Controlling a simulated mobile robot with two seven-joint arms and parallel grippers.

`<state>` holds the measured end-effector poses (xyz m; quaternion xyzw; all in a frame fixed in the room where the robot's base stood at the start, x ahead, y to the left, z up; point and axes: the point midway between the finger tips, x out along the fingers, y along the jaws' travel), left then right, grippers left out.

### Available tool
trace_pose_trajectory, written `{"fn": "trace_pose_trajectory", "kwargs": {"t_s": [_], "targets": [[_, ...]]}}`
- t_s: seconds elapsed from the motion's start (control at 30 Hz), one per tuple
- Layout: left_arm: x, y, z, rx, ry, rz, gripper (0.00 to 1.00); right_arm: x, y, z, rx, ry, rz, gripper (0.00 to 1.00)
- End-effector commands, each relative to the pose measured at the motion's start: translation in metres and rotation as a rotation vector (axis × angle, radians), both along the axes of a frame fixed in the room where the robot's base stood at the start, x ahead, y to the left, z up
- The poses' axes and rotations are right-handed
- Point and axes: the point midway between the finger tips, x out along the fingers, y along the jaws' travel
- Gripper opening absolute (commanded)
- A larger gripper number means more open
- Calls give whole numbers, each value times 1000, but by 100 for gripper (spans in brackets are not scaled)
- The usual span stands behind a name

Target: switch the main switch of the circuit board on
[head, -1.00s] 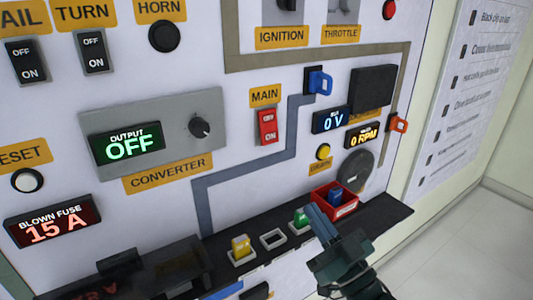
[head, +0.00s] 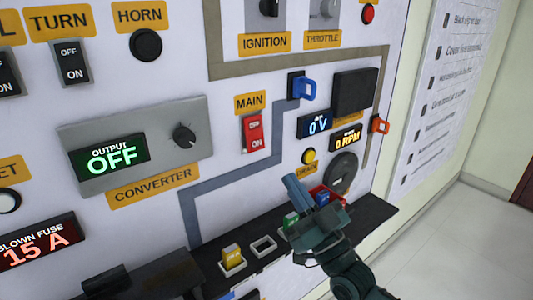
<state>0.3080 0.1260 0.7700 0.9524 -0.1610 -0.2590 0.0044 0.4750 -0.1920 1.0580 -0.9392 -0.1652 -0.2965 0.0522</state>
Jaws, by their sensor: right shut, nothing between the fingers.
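The red main switch (head: 253,133) sits on the white panel under the yellow MAIN label (head: 250,103). It is a rocker with ON readable on its lower half; I cannot clearly tell which way it is tipped. The bus display (head: 314,124) to its right reads 0 V. My right gripper (head: 291,181) is shut and empty, with its fingers pointing up and left. In the picture it is below and right of the switch, apart from it, in front of the shelf. My left gripper is not in view.
A dark shelf (head: 369,217) runs along the panel's lower edge, with yellow (head: 231,254) and green (head: 290,220) fuses and a red tray (head: 336,193) partly behind my gripper. A blue handle (head: 304,89) sticks out right of the switch. The converter display (head: 110,156) reads OFF.

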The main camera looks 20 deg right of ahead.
Motion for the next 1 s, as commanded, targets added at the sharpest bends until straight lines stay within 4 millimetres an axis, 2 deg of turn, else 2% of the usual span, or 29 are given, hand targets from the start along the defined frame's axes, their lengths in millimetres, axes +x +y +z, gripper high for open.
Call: {"fn": "trace_pose_trajectory", "kwargs": {"t_s": [0.03, 0.27, 0.5, 1.0], "targets": [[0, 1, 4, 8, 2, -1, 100, 9, 3, 12, 2, -4, 1, 0], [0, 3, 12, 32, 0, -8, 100, 47, 17, 39, 1, -2, 0, 0], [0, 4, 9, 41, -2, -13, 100, 76, 27, 28, -1, 0, -1, 0], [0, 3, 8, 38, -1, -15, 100, 82, 30, 26, 0, -1, 0, 0]]}}
